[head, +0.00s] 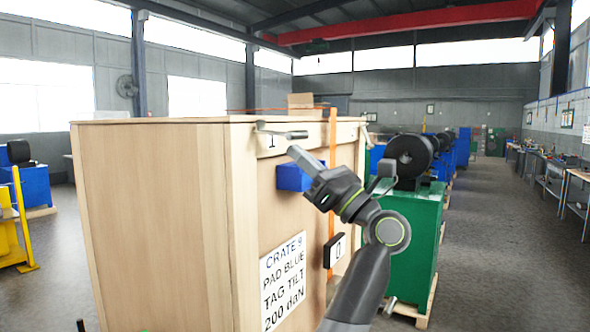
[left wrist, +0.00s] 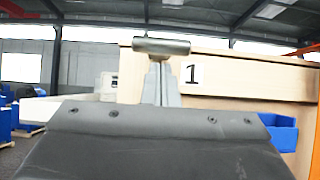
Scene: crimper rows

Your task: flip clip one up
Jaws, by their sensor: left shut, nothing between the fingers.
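Clip one is a metal lever (head: 285,134) at the top edge of the wooden crate (head: 165,200), by the label "1" (head: 271,143). In the head view it sticks out roughly level from the crate. In the left wrist view its round crossbar handle (left wrist: 161,48) lies across, just above the fingertips. My left gripper (head: 293,151) is shut and empty, its tip just below the handle's outer end. I cannot tell whether they touch. The label also shows in the left wrist view (left wrist: 194,74). My right gripper is not in view.
A blue pad (head: 291,177) is on the crate's face, behind my gripper. An orange strap (head: 332,170) runs down the crate, with a black tag box (head: 335,250) beside it. A second clip (head: 367,136) is farther right. A green machine stand (head: 412,225) stands beyond my arm.

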